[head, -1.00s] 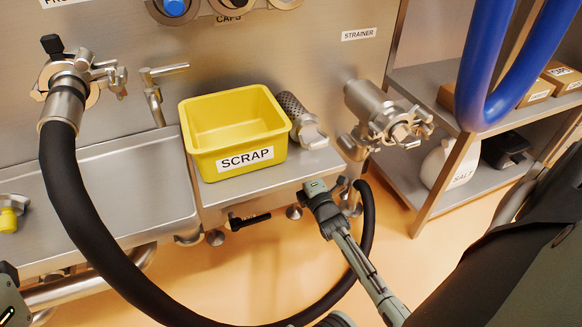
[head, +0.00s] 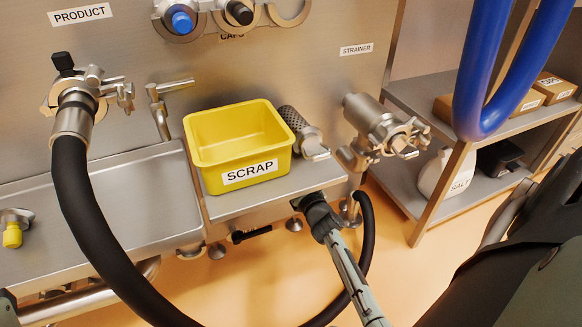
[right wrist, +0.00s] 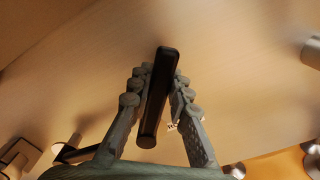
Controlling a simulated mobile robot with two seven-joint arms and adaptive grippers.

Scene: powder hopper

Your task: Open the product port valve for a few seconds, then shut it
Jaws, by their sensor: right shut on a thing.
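The product port (head: 75,95) is on the steel wall at the left, below the PRODUCT label (head: 80,14). A clamp and a thick black hose (head: 75,190) are fitted to it. My right gripper (head: 312,200) is at the front edge of the bench, right of the yellow bin; its fingertips are hidden in the head view. In the right wrist view its fingers are shut on a black bar-shaped handle (right wrist: 157,100). What the handle belongs to cannot be told. Another black handle (head: 250,233) is under the bench to the left. My left gripper is not in view.
The yellow SCRAP bin (head: 208,165) stands on the bench beside a perforated strainer tube (head: 293,122). A clamped steel port (head: 370,115) is on the wall at the right. A blue hose (head: 470,70) hangs in front of the shelves. The hose loops low near my right arm.

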